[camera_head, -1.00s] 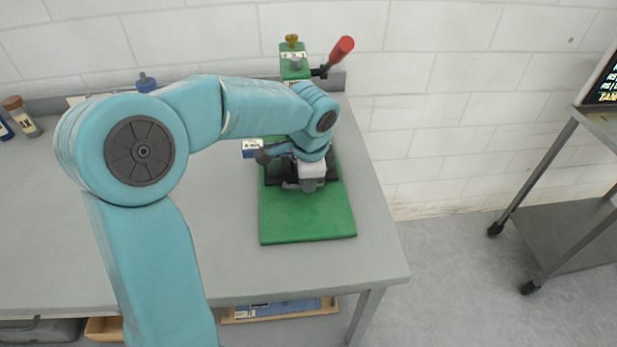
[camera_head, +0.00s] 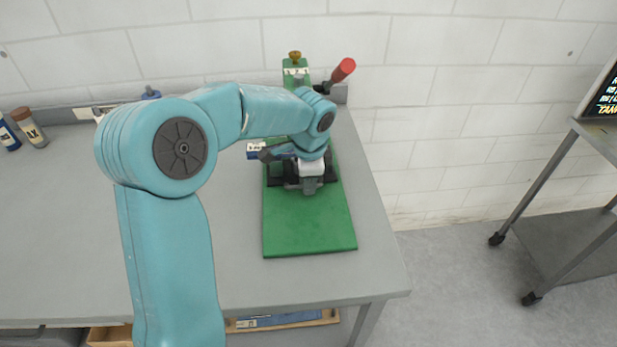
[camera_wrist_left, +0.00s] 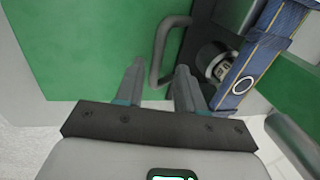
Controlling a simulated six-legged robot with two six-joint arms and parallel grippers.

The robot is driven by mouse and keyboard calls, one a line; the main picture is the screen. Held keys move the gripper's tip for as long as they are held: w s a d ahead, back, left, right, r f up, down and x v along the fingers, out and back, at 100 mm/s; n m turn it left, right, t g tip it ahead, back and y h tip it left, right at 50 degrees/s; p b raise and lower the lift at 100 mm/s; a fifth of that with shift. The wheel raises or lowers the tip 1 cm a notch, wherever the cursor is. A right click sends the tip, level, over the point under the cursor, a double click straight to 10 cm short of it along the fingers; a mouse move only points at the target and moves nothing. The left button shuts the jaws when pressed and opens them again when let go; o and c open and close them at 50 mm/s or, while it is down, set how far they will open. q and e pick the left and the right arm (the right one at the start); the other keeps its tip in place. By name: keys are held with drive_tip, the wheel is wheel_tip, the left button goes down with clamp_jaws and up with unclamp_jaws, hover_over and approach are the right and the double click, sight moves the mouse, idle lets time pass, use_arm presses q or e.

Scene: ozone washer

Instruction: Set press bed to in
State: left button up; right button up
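The green press stands on the grey table, with a flat green base (camera_head: 308,228) toward the front and an upright green column (camera_head: 296,72) at the back. My left arm reaches over it from the left. My left gripper (camera_head: 308,188) is low over the base and hides much of the press bed. In the left wrist view, the left gripper (camera_wrist_left: 158,82) has its two fingers apart. A grey bar handle (camera_wrist_left: 157,62) on the press lies between the fingertips; whether they touch it I cannot tell. My right gripper is not in view.
A red-handled lever (camera_head: 343,69) sticks out right of the column, and a brass knob (camera_head: 295,56) tops it. Bottles (camera_head: 29,127) stand at the far left. The left table surface is clear.

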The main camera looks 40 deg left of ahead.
use_arm(q)
wheel_tip(320, 180, up, 16)
drive_tip(key=s+d+p, duration=0.1)
drive_tip(key=s+d, duration=0.1)
drive_tip(key=shift+d, duration=0.25)
drive_tip(key=shift+s, duration=0.1)
idle(0.5)
